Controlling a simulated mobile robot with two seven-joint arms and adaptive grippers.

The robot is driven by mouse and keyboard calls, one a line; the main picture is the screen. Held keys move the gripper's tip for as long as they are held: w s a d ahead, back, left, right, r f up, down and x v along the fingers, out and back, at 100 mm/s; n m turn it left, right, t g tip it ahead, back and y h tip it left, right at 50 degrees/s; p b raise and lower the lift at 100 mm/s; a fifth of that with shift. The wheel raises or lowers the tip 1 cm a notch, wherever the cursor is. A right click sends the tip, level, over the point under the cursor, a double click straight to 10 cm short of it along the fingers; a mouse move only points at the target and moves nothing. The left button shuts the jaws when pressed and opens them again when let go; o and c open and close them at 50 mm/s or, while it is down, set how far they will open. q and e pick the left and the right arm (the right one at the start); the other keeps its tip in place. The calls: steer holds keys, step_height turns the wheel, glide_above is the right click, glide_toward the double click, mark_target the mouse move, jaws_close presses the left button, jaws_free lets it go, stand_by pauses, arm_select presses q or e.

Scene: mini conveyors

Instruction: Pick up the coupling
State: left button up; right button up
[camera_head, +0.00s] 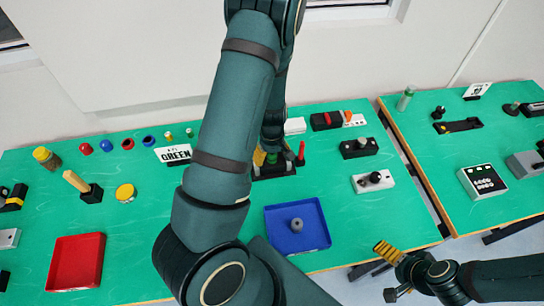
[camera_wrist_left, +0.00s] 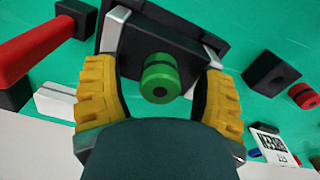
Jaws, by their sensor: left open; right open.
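A green grooved cylinder with a dark bore, which looks like the coupling (camera_wrist_left: 160,76), stands on a dark base (camera_wrist_left: 130,50) in the left wrist view. My left gripper (camera_wrist_left: 160,66) is open, its yellow fingers on either side of the coupling with visible gaps. In the head view the dark base (camera_head: 283,170) shows beside a red handle, and my left arm hides most of the gripper there. My right gripper (camera_head: 387,251) is open and empty, low at the right, past the table's front edge.
A blue tray (camera_head: 322,236) with a grey knob-like part (camera_head: 296,225) lies in front of the base. A red tray (camera_head: 62,284) is at the lower left. Switch boxes (camera_head: 358,148) stand to the right. A label sign (camera_head: 173,154) stands at the back left.

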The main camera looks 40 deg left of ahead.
arm_select(q)
jaws_close()
stand_by(0.3)
step_height(320, 180, up, 9)
steer(key=shift+f+p, duration=0.1)
steer(key=shift+p, duration=0.95)
steer(key=shift+r, duration=0.4)
steer(key=shift+f+b, duration=2.2)
steer(key=shift+f, duration=0.65)
